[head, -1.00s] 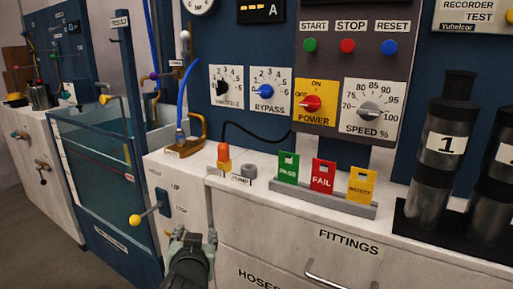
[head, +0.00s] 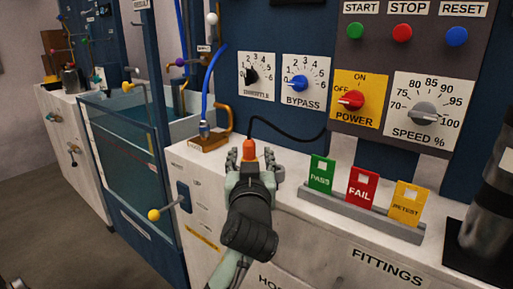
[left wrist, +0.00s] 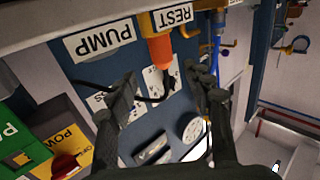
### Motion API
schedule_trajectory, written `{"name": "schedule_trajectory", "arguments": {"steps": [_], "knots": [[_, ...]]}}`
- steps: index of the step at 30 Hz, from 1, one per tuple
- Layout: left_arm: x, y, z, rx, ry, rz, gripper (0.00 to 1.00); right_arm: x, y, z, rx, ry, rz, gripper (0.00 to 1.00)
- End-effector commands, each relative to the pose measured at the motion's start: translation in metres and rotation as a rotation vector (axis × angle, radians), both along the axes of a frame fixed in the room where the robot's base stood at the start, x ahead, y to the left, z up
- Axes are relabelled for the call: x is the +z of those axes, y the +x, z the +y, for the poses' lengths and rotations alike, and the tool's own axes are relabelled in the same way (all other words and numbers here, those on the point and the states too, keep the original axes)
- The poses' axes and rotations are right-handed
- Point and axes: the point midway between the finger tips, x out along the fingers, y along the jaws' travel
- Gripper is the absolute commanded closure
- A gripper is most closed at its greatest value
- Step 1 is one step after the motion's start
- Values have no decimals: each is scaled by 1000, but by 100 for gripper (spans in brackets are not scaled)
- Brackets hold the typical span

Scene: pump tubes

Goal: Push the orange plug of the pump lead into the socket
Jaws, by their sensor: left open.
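The orange plug (head: 249,150) stands upright on the white counter, at the far side of my left gripper (head: 253,157). The gripper is open, with one finger on each side of the plug in the head view. In the left wrist view the orange plug (left wrist: 160,46) shows beyond the open fingers, beside the REST label (left wrist: 173,16). The PUMP label (left wrist: 99,40) is to its left there. A black lead (head: 290,138) curves along the back of the counter. I cannot make out the socket; in the head view my gripper covers part of that area.
A green PASS card (head: 320,173), red FAIL card (head: 361,187) and yellow RETEST card (head: 406,203) stand in a grey rack to the right. A blue tube (head: 212,80) rises on the left.

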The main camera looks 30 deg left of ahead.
Motion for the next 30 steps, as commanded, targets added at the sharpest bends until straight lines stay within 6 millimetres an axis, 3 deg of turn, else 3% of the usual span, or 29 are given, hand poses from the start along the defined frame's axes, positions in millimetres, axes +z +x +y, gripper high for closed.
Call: {"name": "schedule_trajectory", "arguments": {"steps": [15, 24, 30], "knots": [[-1, 54, 39, 2, 3, 2, 49, -42, -24, 1, 5, 10, 46, 60], [-2, 59, 42, 1, 0, 1, 49, -46, -25, 1, 7, 8, 48, 60], [-2, 59, 42, 1, 0, 1, 74, -46, -25, 1, 7, 8, 48, 60]]}}
